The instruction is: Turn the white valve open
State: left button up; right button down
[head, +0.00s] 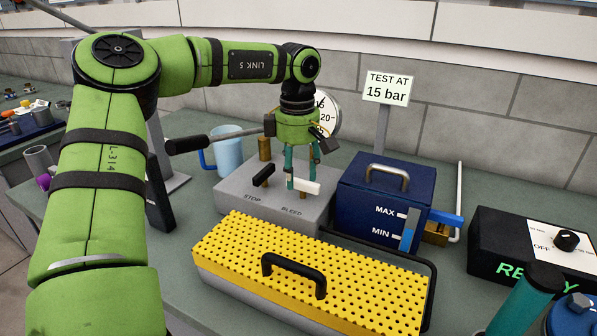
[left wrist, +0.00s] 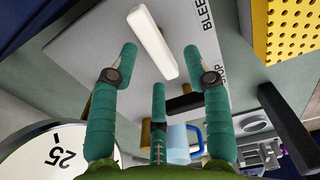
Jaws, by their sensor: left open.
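The white valve handle (head: 305,187) is a short bar on the grey block (head: 232,196), by the word BLEED. A black handle (head: 263,175) sits left of it, by the word STOP. My left gripper (head: 301,174) points down over the white handle, its teal fingers open. In the left wrist view the white handle (left wrist: 152,44) lies between the two upper fingertips, with no clear contact; the black handle (left wrist: 185,103) is near the third finger. The gripper hides part of the block and gauge. My right gripper is not in view.
A yellow perforated cover (head: 240,250) with a black handle lies in front. A dark blue tank (head: 368,200) stands close on the right, a pressure gauge (head: 327,112) behind. A long black-gripped lever (head: 190,144) and light blue mug (head: 229,150) are at left.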

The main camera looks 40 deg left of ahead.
pick_arm(q)
jog(key=shift+f, duration=0.3)
grip_shut()
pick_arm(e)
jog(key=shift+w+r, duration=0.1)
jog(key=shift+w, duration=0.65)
